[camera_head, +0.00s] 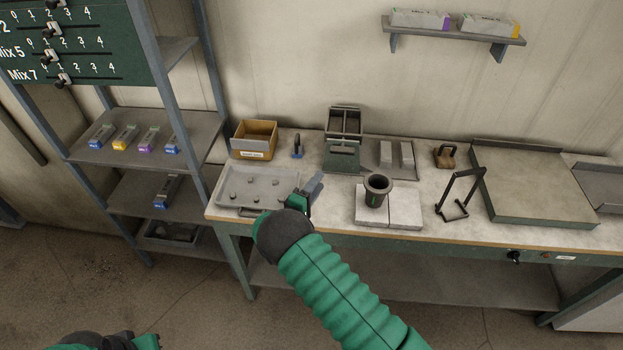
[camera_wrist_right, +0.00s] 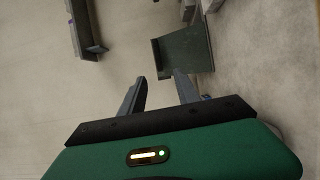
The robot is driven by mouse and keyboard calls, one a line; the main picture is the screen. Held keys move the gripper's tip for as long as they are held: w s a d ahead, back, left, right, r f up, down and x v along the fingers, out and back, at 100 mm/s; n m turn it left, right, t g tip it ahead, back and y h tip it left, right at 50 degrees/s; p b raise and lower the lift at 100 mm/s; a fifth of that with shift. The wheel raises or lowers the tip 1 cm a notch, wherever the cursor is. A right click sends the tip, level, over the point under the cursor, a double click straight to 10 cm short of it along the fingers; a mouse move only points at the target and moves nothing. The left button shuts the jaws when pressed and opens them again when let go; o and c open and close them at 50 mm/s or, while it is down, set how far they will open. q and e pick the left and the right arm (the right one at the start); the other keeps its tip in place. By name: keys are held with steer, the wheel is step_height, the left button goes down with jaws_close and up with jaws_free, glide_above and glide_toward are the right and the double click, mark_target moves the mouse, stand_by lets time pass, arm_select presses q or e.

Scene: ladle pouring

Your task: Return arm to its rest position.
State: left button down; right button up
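My right arm, green and ribbed, reaches in from the bottom of the head view. Its gripper (camera_head: 312,188) is over the right side of the grey tray (camera_head: 235,200) on the bench. In the right wrist view the two fingers of this gripper (camera_wrist_right: 160,90) stand apart with nothing visible between them. My left gripper (camera_head: 145,341) shows only partly at the bottom left edge of the head view, low over the floor; its fingers cannot be made out.
A dark crucible-like pot (camera_head: 377,190) stands on white blocks (camera_head: 405,212), right of my right gripper. A cardboard box (camera_head: 254,140), a green holder (camera_head: 342,157) and a black frame (camera_head: 461,192) are also on the bench. A metal shelf rack (camera_head: 175,100) stands left.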

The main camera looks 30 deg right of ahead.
steer(key=w+a+r+m+t+y, duration=0.1)
steer(key=w+a+r+m+y, duration=0.1)
steer(key=w+a+r+y, duration=0.3)
steer(key=s+a+m+g+y, duration=0.2)
steer(key=s+a+y, duration=0.55)
steer(key=s, duration=0.25)
steer(key=s+m+g+y, duration=0.2)
steer(key=s+g, duration=0.4)
steer(key=s, duration=1.8)
steer(key=shift+s+a+f+m, duration=0.2)
steer(key=shift+s+a+m, duration=0.1)
steer(key=shift+a+m, duration=0.15)
steer(key=shift+d+y, duration=0.1)
steer(key=shift+y, duration=0.15)
